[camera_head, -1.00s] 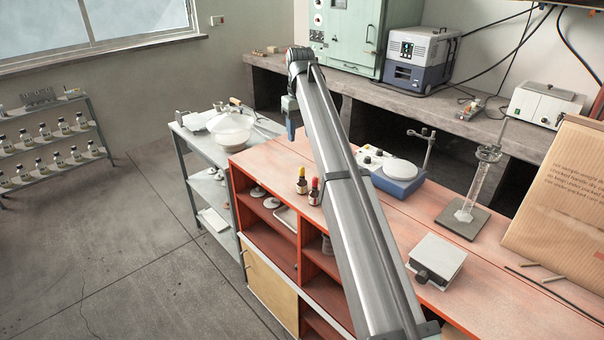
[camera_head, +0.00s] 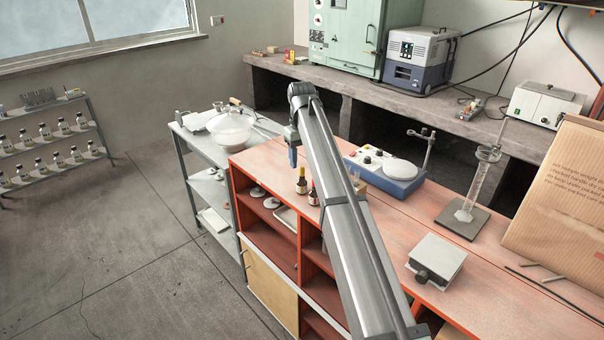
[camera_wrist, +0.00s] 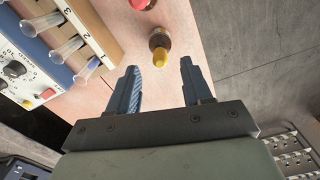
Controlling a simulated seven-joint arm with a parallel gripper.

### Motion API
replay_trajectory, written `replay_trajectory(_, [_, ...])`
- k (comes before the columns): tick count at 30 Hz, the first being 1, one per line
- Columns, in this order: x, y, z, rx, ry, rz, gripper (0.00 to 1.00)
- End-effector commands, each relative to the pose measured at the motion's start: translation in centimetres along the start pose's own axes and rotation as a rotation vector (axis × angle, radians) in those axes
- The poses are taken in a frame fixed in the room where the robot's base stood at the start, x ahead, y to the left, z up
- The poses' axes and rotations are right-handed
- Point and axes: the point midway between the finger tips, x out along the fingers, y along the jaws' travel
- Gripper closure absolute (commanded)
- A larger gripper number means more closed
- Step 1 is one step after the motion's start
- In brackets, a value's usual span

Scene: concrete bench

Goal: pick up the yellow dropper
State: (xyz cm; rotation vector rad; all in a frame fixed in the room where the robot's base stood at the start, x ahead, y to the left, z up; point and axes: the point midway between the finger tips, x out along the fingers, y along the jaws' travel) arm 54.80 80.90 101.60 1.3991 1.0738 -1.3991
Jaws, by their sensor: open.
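The yellow dropper is the yellow-topped cap on a small brown bottle (camera_head: 301,184) standing upright on the red bench top. In the wrist view the yellow dropper (camera_wrist: 155,68) shows from above, just beyond my fingertips and about midway between them. My gripper (camera_wrist: 158,70) is open and empty. In the head view my gripper (camera_head: 293,157) hangs above and slightly left of the bottle, apart from it. A similar brown bottle with a red dropper (camera_head: 313,193) stands next to it on the right; in the wrist view its red top (camera_wrist: 140,4) is at the top edge.
A blue hotplate-like device with a white plate (camera_head: 388,172) stands to the right. A wooden rack with glass tubes (camera_wrist: 88,40) is left of the bottles in the wrist view. The bench's left edge drops to shelves. A side table (camera_head: 186,135) stands beyond.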

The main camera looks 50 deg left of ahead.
Motion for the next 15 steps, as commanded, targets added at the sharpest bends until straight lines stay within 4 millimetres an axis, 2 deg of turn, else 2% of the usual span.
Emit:
replay_trajectory(6, [3.0,-0.1,0.5,0.0,-0.001,0.0,0.51])
replay_trajectory(9, [3.9,-0.1,0.5,0.0,0.0,0.0,0.51])
replay_trajectory(15, [4.1,-0.1,0.4,0.0,0.001,0.0,0.51])
